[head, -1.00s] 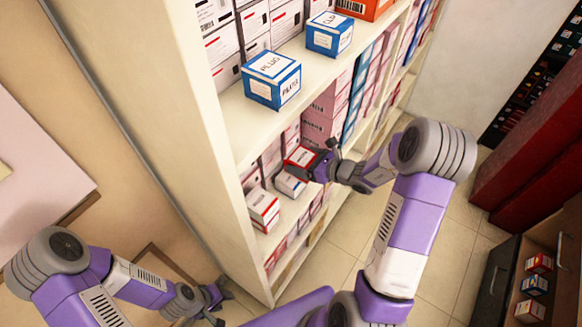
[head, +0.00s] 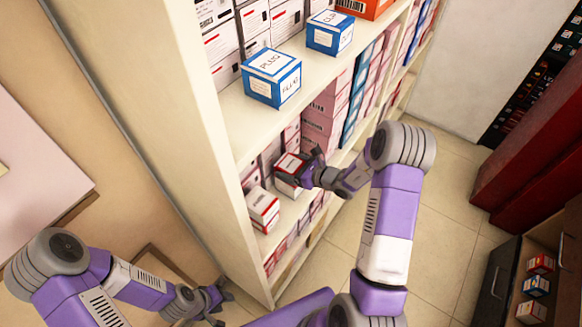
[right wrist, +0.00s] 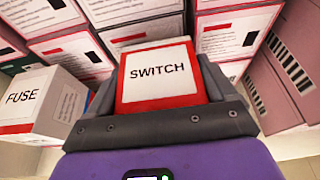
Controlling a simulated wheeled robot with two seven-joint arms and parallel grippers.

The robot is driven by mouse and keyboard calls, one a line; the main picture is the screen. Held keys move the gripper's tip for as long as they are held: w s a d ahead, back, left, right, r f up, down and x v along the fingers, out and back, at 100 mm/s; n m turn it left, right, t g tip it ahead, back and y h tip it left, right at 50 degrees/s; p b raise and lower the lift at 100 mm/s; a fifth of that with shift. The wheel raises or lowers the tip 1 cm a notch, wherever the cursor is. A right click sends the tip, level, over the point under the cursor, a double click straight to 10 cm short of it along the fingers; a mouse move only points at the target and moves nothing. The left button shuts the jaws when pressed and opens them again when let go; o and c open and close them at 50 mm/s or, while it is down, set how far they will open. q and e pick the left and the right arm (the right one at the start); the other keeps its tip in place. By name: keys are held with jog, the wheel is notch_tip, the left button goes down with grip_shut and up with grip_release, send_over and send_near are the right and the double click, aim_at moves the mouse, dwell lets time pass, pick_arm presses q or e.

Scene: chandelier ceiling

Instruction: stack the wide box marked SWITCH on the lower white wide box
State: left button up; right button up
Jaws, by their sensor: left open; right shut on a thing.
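The wide box marked SWITCH (right wrist: 158,75), red with a white label, is held between the fingers of my right gripper (right wrist: 157,90). In the head view the SWITCH box (head: 289,163) is at the lower shelf, partly covered by the right gripper (head: 306,168). The lower white wide box (head: 287,188) shows directly beneath it; I cannot tell whether the two touch. The lower box is hidden in the right wrist view. My left gripper (head: 213,301) is open and empty, low beside the shelf unit and away from the boxes.
A red and white box marked FUSE (right wrist: 38,102) stands to the left on the same shelf, also in the head view (head: 263,207). Stacked boxes (right wrist: 225,40) stand close behind. The upper shelf (head: 250,122) holds blue boxes, one marked PLUG (head: 271,78).

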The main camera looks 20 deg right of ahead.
jog(key=shift+f, duration=0.2)
jog(key=o, duration=0.9)
jog(key=shift+r, duration=0.1)
jog(key=shift+r, duration=0.2)
jog(key=v, duration=1.2)
jog(key=shift+p, duration=0.35)
jog(key=shift+f, duration=0.1)
